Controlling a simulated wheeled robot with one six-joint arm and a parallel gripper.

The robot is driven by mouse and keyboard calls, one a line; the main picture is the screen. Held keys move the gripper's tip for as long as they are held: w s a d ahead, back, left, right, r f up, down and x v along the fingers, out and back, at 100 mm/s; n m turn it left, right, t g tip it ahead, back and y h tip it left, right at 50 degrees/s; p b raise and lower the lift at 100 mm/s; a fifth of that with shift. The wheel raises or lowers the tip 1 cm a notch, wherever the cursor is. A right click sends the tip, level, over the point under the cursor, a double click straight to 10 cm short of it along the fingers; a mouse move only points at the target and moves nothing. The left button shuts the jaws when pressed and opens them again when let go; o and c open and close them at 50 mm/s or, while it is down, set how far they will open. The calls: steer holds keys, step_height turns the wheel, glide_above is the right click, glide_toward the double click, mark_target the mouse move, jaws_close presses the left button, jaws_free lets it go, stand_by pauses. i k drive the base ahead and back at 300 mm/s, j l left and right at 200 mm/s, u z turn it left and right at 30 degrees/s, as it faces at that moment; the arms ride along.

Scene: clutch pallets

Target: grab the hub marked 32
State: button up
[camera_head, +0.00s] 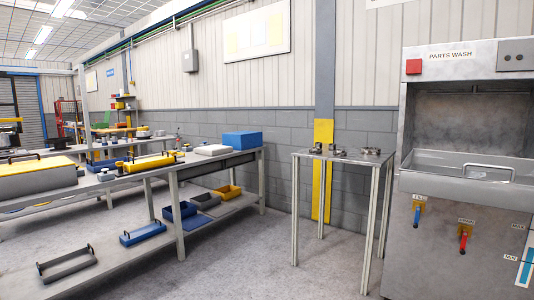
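My gripper is not in view. I cannot pick out a hub marked 32; no such marking is readable from here. Several small grey metal parts (341,152) sit on the small metal table (325,157) at right of centre. They are too small to tell whether any is a hub. Other small round parts stand on the long workbench at the left, among them one near its front edge (106,175), and their markings are also too small to read.
The long bench carries yellow-topped trays (150,163), a blue box (242,140) and a white box (213,149); its lower shelf holds blue, grey and yellow bins. A parts wash machine (462,190) stands at right. Floor (240,265) between bench and small table is clear.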

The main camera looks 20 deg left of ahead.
mark_target(338, 152)
steer(key=i+j+u, duration=0.3)
steer(key=i, duration=0.3)
steer(key=i+u, duration=0.3)
steer(key=i, duration=4.85)
steer(key=i+j+z, duration=0.1)
steer(key=i+z, duration=0.15)
steer(key=i, duration=0.2)
steer(key=i+j+z, duration=0.2)
steer(key=i, duration=0.3)
steer(key=i+j+z, duration=0.25)
steer(key=i, duration=0.2)
steer(key=z, duration=3.15)
